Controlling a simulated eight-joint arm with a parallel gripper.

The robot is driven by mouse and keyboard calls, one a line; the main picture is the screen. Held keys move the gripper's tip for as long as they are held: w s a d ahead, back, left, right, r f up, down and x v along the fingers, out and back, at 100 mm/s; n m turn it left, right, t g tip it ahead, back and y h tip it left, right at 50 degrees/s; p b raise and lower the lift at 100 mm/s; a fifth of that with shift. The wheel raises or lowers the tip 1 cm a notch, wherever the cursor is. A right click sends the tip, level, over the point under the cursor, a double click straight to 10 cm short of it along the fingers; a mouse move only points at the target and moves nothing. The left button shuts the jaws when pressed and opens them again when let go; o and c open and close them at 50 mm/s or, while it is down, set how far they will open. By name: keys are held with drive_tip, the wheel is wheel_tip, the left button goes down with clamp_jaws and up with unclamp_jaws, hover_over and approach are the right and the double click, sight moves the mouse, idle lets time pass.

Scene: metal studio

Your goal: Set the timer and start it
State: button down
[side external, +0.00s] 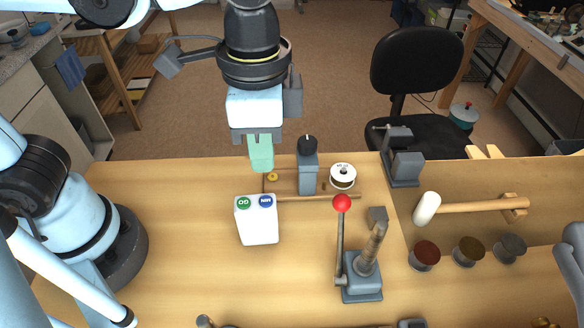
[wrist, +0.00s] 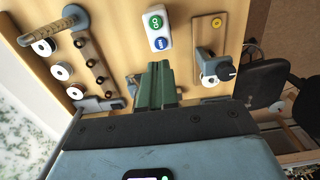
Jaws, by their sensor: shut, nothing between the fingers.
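The timer is a white box (side external: 257,228) with a green button (side external: 244,203) and a blue button (side external: 265,200) on its top. It stands on the wooden bench left of centre in the side view. The timer also shows near the top centre of the wrist view (wrist: 153,34), green button farther away and blue button nearer. Its button labels are too small to read surely. My gripper (side external: 262,168) is shut and empty, its green fingers pointing down above the bench, beyond the timer in the side view. In the wrist view the fingertips (wrist: 158,64) lie just below the blue button, apart from it.
A grey block with a black knob (side external: 307,174) stands close right of my fingers, beside a white spool (side external: 343,174). A red-balled lever (side external: 342,204) stands right of the timer. A vise (side external: 404,163) and a mallet (side external: 470,207) are farther right. The bench left of the timer is clear.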

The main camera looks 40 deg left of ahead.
wheel_tip(320, 180, up, 7)
hover_over(244, 203)
drive_tip(key=shift+s+f, duration=0.1)
drive_tip(key=shift+f, duration=0.05)
idle(0.3)
drive_tip(key=shift+f, duration=0.1)
wheel_tip(244, 203, down, 14)
drive_tip(key=shift+r, duration=0.1)
idle(0.9)
drive_tip(key=shift+f, duration=0.9)
wheel_tip(244, 203, up, 9)
idle(0.8)
